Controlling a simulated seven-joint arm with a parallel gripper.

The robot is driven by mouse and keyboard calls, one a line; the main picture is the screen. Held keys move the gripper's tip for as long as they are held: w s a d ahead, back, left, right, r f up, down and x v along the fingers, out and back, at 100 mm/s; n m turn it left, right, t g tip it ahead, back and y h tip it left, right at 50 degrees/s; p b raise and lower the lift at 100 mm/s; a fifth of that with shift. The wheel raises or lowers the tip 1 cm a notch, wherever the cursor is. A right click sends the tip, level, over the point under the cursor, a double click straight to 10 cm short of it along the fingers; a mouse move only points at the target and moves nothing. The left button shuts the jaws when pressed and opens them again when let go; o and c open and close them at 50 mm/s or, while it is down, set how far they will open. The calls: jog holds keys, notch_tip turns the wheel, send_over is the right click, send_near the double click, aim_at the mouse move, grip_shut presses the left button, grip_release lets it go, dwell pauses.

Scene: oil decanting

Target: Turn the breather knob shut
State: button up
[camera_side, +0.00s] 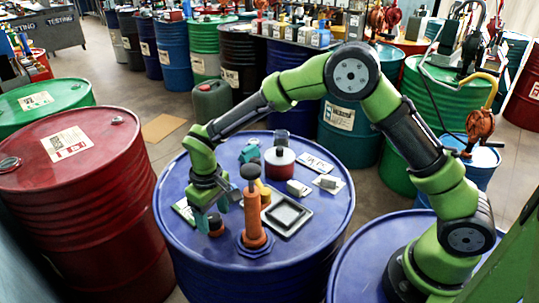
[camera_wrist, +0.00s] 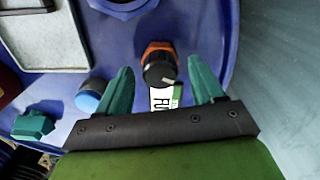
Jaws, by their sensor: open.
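The breather knob (camera_wrist: 159,70) is a black ribbed cap with a short white mark, on an orange collar. In the side view the knob (camera_side: 216,226) stands low on the blue drum top (camera_side: 330,222), near its left front edge. My gripper (camera_wrist: 161,64) has its teal fingers apart, one on each side of the knob, with gaps showing in the wrist view. My gripper also shows in the side view (camera_side: 210,214), fingers pointing down at the knob. A white and green label (camera_wrist: 163,99) lies beside the knob, its printing partly hidden.
An orange post (camera_side: 253,220) with a black ball top and blue base stands close right of the knob. A framed tray (camera_side: 305,220), a red and white canister (camera_side: 279,170) and small grey blocks (camera_side: 297,187) stand farther right and back. A red drum (camera_side: 85,205) stands left.

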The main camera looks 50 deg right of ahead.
aim_at(213, 218)
jog(key=shift+r, duration=0.1)
notch_tip(213, 218, up, 17)
dwell(0.4)
notch_tip(213, 218, down, 17)
jog(key=m, duration=0.9)
jog(key=shift+s+a, duration=0.1)
jog(key=shift+s, duration=0.05)
jog(key=shift+c, duration=0.4)
